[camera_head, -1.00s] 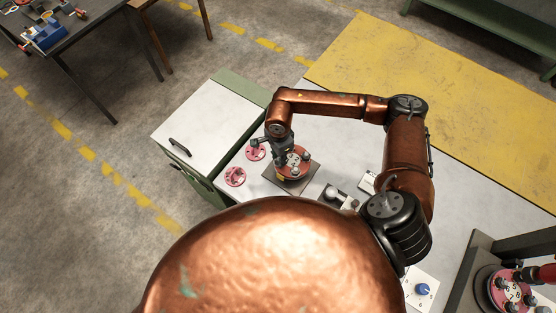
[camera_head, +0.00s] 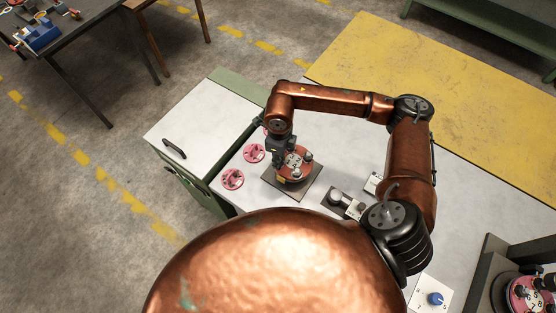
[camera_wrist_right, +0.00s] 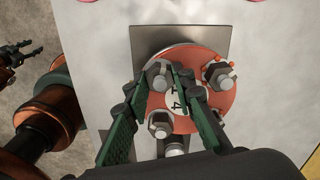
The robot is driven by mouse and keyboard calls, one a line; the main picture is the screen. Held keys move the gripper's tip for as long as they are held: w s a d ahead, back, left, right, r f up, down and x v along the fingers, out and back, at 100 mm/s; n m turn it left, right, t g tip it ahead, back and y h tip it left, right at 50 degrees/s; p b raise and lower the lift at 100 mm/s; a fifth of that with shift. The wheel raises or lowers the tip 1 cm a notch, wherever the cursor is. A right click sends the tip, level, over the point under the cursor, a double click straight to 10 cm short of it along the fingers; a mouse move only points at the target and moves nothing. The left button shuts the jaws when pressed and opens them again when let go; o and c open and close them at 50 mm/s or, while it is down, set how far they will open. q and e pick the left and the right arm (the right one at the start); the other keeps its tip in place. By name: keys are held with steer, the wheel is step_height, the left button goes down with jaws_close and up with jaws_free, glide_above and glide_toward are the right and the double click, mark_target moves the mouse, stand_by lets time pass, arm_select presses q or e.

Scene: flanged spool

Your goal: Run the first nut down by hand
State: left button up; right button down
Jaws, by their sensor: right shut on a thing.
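The flanged spool's red flange (camera_head: 294,164) sits on a dark square plate (camera_head: 306,187) on the white bench. In the right wrist view the flange (camera_wrist_right: 190,100) has a white numbered label and several studs with grey hex nuts. My right gripper (camera_wrist_right: 160,74) is shut on the upper-left nut (camera_wrist_right: 157,76), its green-padded fingers on either side. Other nuts show at the upper right (camera_wrist_right: 219,75) and lower left (camera_wrist_right: 160,123). In the head view my right gripper (camera_head: 283,158) is over the flange's left side. My left gripper (camera_wrist_right: 24,53) appears open and empty at the wrist view's left edge.
Two pink-red parts (camera_head: 232,179) lie on the bench left of the plate. A small grey fixture (camera_head: 344,202) stands to its right. A panel with a blue knob (camera_head: 436,298) and another flanged assembly (camera_head: 527,294) are at lower right. A green-sided cabinet (camera_head: 205,123) adjoins the bench.

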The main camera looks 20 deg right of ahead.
steer(key=shift+s+f+m+b, duration=0.15)
steer(key=shift+m+b, duration=0.25)
steer(key=shift+m, duration=0.7)
steer(key=c, duration=1.6)
jaws_free()
steer(key=shift+r, duration=0.35)
step_height(320, 180, up, 12)
steer(key=shift+f, duration=0.2)
steer(key=shift+a+f, duration=0.1)
